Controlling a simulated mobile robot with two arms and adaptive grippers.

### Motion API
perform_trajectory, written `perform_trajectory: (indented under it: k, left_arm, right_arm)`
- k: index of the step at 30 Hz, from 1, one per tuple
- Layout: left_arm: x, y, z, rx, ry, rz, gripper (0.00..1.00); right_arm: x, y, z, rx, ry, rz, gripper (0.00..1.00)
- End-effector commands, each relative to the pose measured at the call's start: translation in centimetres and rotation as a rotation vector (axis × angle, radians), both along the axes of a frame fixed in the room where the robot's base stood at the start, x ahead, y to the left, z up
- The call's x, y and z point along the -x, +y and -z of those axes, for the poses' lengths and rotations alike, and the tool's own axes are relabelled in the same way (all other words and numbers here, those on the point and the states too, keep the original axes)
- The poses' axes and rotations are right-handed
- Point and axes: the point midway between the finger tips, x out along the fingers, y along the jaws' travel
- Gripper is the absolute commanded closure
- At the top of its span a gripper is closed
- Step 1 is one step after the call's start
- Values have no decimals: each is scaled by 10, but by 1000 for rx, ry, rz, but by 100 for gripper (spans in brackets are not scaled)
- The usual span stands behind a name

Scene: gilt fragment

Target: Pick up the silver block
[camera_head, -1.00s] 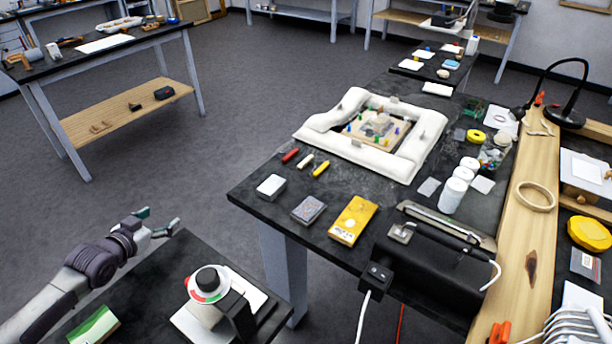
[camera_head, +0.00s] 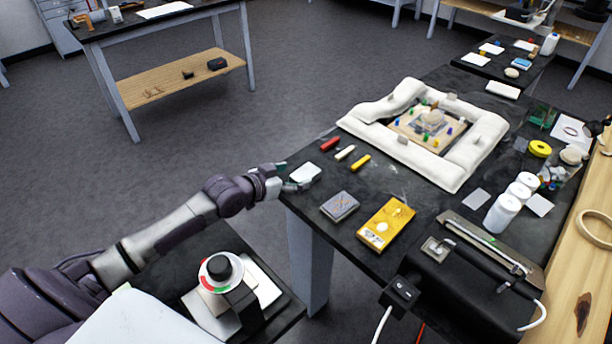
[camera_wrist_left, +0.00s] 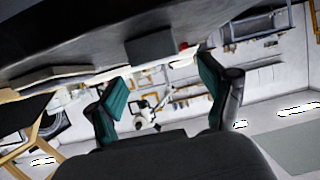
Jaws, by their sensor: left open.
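The silver block (camera_head: 306,172), with a pale top, lies at the near left corner of the dark workbench (camera_head: 372,180) in the head view. My left gripper (camera_head: 287,179) is at its left side, at about the bench edge, with open fingers pointing at it. In the left wrist view, which looks upside down, a grey block (camera_wrist_left: 150,47) sits on the bench ahead, between the lines of the two open green fingertips (camera_wrist_left: 160,85). Nothing is between the fingers. Whether a finger touches the block cannot be told. My right gripper is not in view.
Red, white and yellow sticks (camera_head: 345,153) lie behind the block. A patterned grey box (camera_head: 340,206) and a yellow box (camera_head: 386,223) are to its right. A white padded frame (camera_head: 465,165) lies farther back. A dial device (camera_head: 220,272) stands below my arm.

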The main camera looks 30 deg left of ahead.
Motion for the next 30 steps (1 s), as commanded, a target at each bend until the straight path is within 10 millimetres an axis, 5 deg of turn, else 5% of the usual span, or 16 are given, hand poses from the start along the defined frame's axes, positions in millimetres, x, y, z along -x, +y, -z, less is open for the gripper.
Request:
perform_trajectory:
  k: [12,21,30]
  left_arm:
    - [-42,-13,22,0,-1,-2,19]
    - [-45,-14,25,1,1,0,20]
    - [-45,-14,25,0,0,-1,70]
  right_arm:
    - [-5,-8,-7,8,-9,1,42]
    - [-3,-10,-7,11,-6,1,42]
    - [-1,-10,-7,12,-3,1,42]
